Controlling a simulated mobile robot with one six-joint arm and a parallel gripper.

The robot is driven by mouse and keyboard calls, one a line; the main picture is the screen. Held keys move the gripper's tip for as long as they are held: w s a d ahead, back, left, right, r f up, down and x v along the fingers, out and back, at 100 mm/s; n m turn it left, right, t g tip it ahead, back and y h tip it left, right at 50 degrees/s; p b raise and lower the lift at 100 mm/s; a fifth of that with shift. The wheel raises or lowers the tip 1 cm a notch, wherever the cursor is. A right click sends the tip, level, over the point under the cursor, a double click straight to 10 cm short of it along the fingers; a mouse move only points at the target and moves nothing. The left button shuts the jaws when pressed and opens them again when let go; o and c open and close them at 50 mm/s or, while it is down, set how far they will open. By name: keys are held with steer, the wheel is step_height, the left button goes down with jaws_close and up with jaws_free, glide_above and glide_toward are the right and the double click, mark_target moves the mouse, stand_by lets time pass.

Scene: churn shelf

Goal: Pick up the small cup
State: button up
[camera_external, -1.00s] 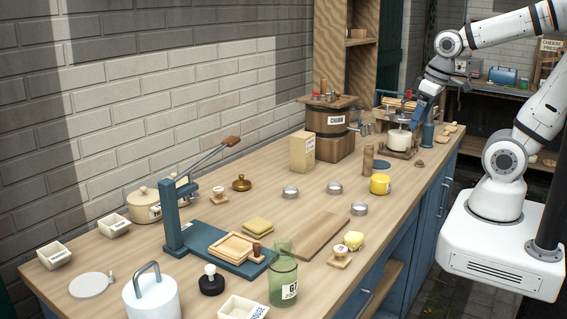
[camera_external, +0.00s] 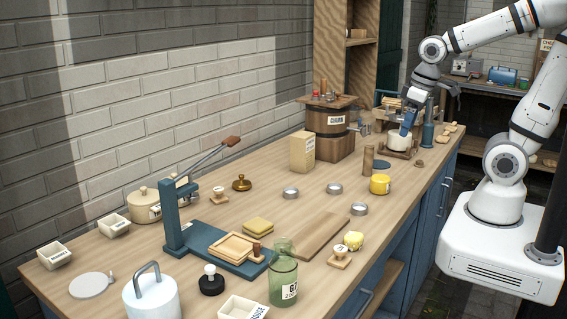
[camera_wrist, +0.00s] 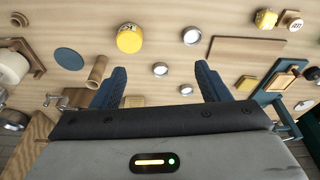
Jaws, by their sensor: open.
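My gripper (camera_external: 406,128) is at the far end of the bench, in front of a white round pot (camera_external: 400,143). It also shows in the wrist view (camera_wrist: 160,78), with two blue fingers wide apart and nothing between them that I can see held. No thing is clearly a small cup. The likeliest are three low silver round tins: one at left (camera_external: 290,192), one at the back (camera_external: 334,188) and one in front (camera_external: 359,208). A yellow round pot (camera_external: 380,184) with a label stands to their right. All stand on the bench, apart from my gripper.
A wooden dowel-like post (camera_external: 368,158) and a blue disc (camera_external: 381,165) are near the white pot. A blue cylinder (camera_external: 428,135) stands right of my gripper. A wooden board (camera_external: 312,237), a blue press (camera_external: 172,222) and a green glass jar (camera_external: 283,278) are nearer the camera.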

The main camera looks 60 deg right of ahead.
steer(key=w+a+f+n+g+b, duration=0.2)
steer(key=w+a+f+n, duration=0.1)
steer(key=w+a+f, duration=0.4)
steer(key=n+b, duration=0.1)
steer(key=n, duration=0.1)
glide_above(359, 209)
step_height(359, 209, down, 8)
steer(key=shift+a+f+g, duration=0.3)
steer(key=shift+f+g, duration=0.1)
steer(key=shift+f, duration=0.2)
step_height(359, 209, down, 7)
steer(key=shift+s+d+r, duration=0.1)
steer(key=shift+d, duration=0.05)
steer(key=c, duration=1.1)
